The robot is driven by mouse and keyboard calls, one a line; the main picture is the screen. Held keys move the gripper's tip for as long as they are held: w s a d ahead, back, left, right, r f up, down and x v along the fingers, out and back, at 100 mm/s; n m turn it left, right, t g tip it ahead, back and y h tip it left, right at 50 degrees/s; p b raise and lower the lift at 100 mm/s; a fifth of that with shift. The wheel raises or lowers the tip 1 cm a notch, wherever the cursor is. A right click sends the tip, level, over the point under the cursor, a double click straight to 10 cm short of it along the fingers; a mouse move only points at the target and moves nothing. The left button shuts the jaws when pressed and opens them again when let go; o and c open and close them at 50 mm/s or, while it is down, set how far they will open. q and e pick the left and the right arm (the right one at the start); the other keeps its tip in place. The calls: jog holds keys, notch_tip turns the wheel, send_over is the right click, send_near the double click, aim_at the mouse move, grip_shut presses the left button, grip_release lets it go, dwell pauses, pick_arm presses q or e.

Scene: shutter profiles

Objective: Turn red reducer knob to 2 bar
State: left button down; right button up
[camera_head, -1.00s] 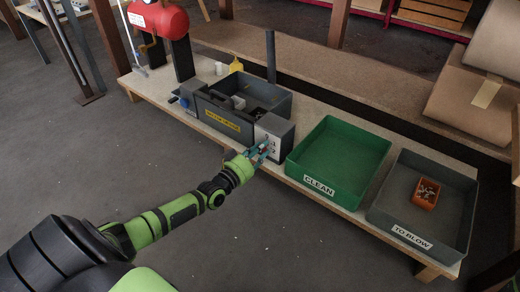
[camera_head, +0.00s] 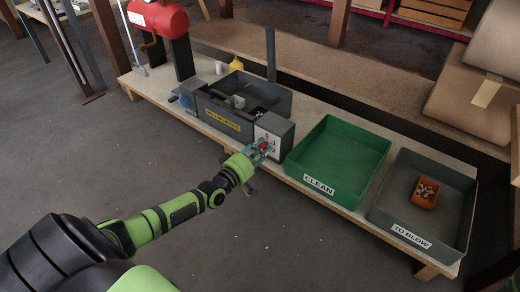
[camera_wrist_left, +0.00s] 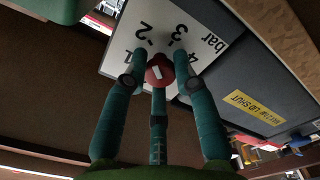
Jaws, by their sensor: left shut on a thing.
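The red reducer knob (camera_wrist_left: 160,70) sits on a white dial plate (camera_wrist_left: 122,40) marked with 2, 3, 4 and "bar", seen upside down in the left wrist view. A white mark shows on the knob, but I cannot tell which number it points to. My left gripper (camera_wrist_left: 159,72) has its teal fingers closed around the knob. In the head view, my left gripper (camera_head: 262,150) reaches the knob (camera_head: 264,146) on the front of the grey box (camera_head: 281,127). The fingers hide part of the dial. My right gripper is out of view.
A grey blow-off station (camera_head: 222,121) with a yellow label adjoins the box on the left. A green tray (camera_head: 318,184) marked CLEAN stands close on its right. Beyond is a grey tray (camera_head: 408,236) marked TO BLOW, holding an orange bin (camera_head: 425,192).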

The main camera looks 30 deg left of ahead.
pick_arm(q)
jog(key=shift+s+d+f+n, duration=0.1)
jog(key=shift+d+f+n, duration=0.1)
jog(key=shift+n, duration=0.6)
jog(key=shift+d+n, duration=0.1)
jog(key=shift+n, duration=0.2)
jog(key=c, duration=1)
grip_release()
jog(key=shift+r, duration=0.1)
jog(key=shift+s+a, duration=0.15)
jog(key=shift+a, duration=0.05)
jog(key=s, duration=1.1)
jog(key=shift+s+a, duration=0.3)
jog(key=shift+a, duration=0.1)
